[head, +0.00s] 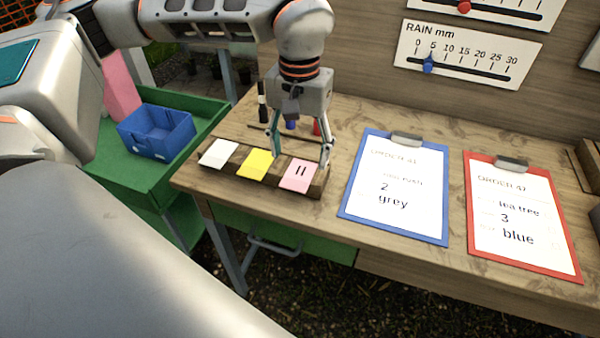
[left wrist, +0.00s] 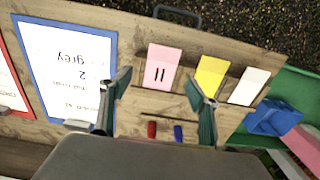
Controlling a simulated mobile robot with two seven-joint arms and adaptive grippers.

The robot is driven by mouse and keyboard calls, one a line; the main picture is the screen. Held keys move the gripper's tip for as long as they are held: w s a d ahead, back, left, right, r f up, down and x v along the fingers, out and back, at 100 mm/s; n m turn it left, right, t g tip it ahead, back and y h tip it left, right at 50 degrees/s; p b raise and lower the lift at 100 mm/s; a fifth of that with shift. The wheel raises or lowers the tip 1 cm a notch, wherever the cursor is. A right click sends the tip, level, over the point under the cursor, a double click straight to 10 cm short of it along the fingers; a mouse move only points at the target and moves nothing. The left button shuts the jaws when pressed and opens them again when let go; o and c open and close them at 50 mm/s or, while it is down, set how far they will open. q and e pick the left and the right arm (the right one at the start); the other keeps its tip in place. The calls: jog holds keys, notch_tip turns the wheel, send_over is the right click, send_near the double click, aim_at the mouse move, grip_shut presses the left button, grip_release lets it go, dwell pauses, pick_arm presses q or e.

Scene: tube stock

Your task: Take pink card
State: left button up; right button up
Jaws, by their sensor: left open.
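The pink card (head: 299,174) stands at the right end of a wooden card holder on the table, with two dark strokes on its face. It also shows in the left wrist view (left wrist: 161,68), upper middle, ahead of the fingers. A yellow card (head: 256,163) and a white card (head: 219,153) stand to its left. My left gripper (head: 299,152) is open and empty, above and just behind the holder; in the left wrist view its fingers (left wrist: 157,103) are spread wide, with the pink card beyond the gap between them. My right gripper is out of view.
A blue clipboard (head: 346,207) and a red clipboard (head: 573,262) lie to the right on the table. A blue bin (head: 157,143) sits on a green cart (head: 120,183) at left.

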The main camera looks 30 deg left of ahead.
aim_at(299, 174)
pick_arm(q)
notch_tip(299, 174, down, 5)
jog(key=shift+w+a+r, duration=0.1)
jog(key=shift+w+r, duration=0.05)
jog(key=shift+r, duration=0.1)
jog(key=c, duration=0.8)
jog(key=shift+c, duration=0.2)
